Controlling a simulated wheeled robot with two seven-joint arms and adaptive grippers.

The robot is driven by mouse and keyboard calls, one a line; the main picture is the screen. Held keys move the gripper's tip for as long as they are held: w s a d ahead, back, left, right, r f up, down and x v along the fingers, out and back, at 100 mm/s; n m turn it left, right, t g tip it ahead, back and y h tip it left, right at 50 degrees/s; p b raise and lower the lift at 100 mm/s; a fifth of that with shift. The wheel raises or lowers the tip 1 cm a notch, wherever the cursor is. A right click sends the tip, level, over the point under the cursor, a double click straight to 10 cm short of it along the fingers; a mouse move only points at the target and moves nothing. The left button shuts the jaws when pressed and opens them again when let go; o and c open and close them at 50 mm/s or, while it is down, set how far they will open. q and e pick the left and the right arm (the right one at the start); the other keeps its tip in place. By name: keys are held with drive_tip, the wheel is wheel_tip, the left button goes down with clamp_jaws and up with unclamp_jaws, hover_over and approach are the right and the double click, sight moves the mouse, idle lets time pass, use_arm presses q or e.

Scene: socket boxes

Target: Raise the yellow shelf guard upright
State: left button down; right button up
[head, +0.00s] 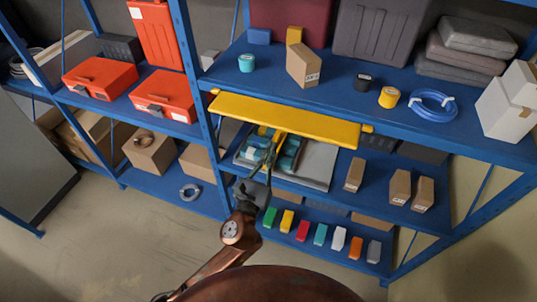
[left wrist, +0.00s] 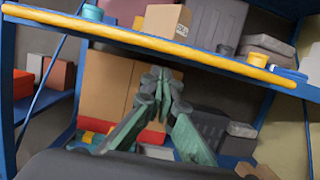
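The yellow shelf guard (head: 290,118) is a long panel along the front edge of the blue upper shelf. In the head view its broad face shows, sticking out from the shelf rather than standing upright. In the left wrist view the guard (left wrist: 170,49) shows as a thin, nearly edge-on yellow strip. My left gripper (head: 276,142) reaches up to the guard's front edge near its middle. In the left wrist view the gripper's greenish fingers (left wrist: 161,78) converge with their tips together, empty, just below the strip. I cannot tell whether they touch it. My right gripper is out of view.
Behind the guard, the upper shelf (head: 330,92) holds a cardboard box (head: 303,65), a yellow roll (head: 389,97) and a blue cable coil (head: 433,104). A grey tray (head: 318,166) and small boxes stand below. A blue post (head: 203,110) is at the guard's left end.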

sight(278, 124)
use_arm(q)
drive_tip(key=w+r, duration=0.1)
drive_tip(key=w, duration=0.1)
drive_tip(key=w+d+r, duration=0.1)
drive_tip(key=w, duration=0.1)
drive_tip(key=w+d+r, duration=0.1)
drive_tip(key=w, duration=0.1)
drive_tip(key=shift+r+p, duration=0.3)
drive_tip(key=shift+p, duration=0.05)
drive_tip(key=shift+r+p, duration=1.2)
drive_tip(key=shift+r, duration=0.45)
drive_tip(key=r+p, duration=0.1)
drive_tip(key=w+r+p, duration=0.1)
drive_tip(key=r+p, duration=0.1)
drive_tip(key=shift+w+d+r+p, duration=0.25)
drive_tip(key=shift+r+p, duration=0.05)
drive_tip(key=shift+p, duration=0.1)
drive_tip(key=shift+w+d, duration=0.2)
drive_tip(key=shift+w, duration=0.4)
drive_tip(key=shift+w+d, duration=0.2)
drive_tip(key=shift+w, duration=0.35)
drive_tip(key=s+a+p, duration=0.1)
drive_tip(key=s, duration=0.2)
drive_tip(key=s+a+p, duration=0.1)
drive_tip(key=s, duration=0.2)
drive_tip(key=s+a+p, duration=0.1)
drive_tip(key=s, duration=0.2)
drive_tip(key=shift+s+a+p, duration=0.1)
drive_tip(key=shift+s+p, duration=0.25)
drive_tip(key=shift+p, duration=0.05)
